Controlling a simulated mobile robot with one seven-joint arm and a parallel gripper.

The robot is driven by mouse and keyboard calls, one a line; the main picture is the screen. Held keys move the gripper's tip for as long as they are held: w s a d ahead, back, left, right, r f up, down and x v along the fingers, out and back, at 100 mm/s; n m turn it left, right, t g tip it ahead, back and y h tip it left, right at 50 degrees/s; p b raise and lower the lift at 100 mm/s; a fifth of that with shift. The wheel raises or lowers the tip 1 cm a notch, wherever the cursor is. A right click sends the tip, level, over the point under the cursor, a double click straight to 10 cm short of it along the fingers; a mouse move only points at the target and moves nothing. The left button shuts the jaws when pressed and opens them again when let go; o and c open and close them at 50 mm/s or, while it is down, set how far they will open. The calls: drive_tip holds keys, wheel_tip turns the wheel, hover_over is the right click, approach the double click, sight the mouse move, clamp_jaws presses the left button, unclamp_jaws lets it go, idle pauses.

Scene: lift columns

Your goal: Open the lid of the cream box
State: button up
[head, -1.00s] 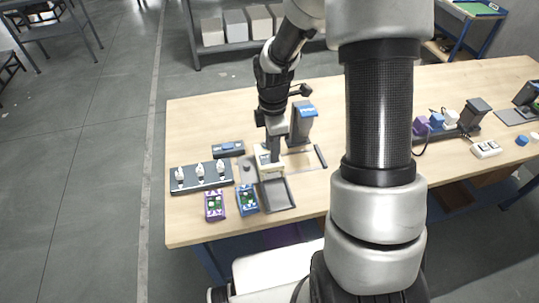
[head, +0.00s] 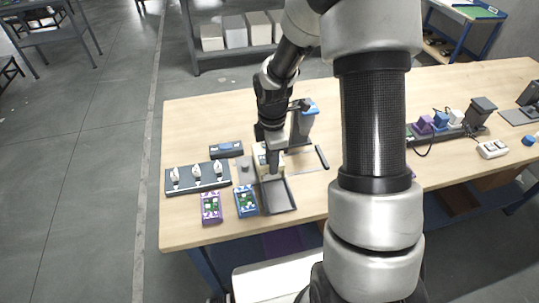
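The cream box (head: 260,157) stands near the left end of the wooden table. It is small in the picture and partly hidden behind my gripper. My gripper (head: 273,170) points down at the box, its tip over or against the box's right part. I cannot tell whether the two touch, or whether the fingers are open or shut. The lid cannot be made out clearly. A dark grey tray-like piece (head: 279,197) lies directly in front of the box.
A purple device (head: 211,207) and a blue one (head: 246,201) lie left of the tray. Behind them is a dark rack (head: 198,180) with several white pieces. A blue-topped grey stand (head: 304,122) rises behind my gripper. My arm hides the table's middle.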

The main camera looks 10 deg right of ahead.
clamp_jaws()
drive_tip(key=shift+w, duration=0.1)
drive_tip(key=shift+w+p, duration=0.3)
drive_tip(key=shift+w, duration=4.2)
drive_tip(key=shift+o, duration=1.5)
unclamp_jaws()
drive_tip(key=shift+r, duration=0.15)
drive_tip(key=shift+r+p, duration=2)
drive_tip(key=shift+r, duration=0.9)
drive_tip(key=shift+s, duration=0.1)
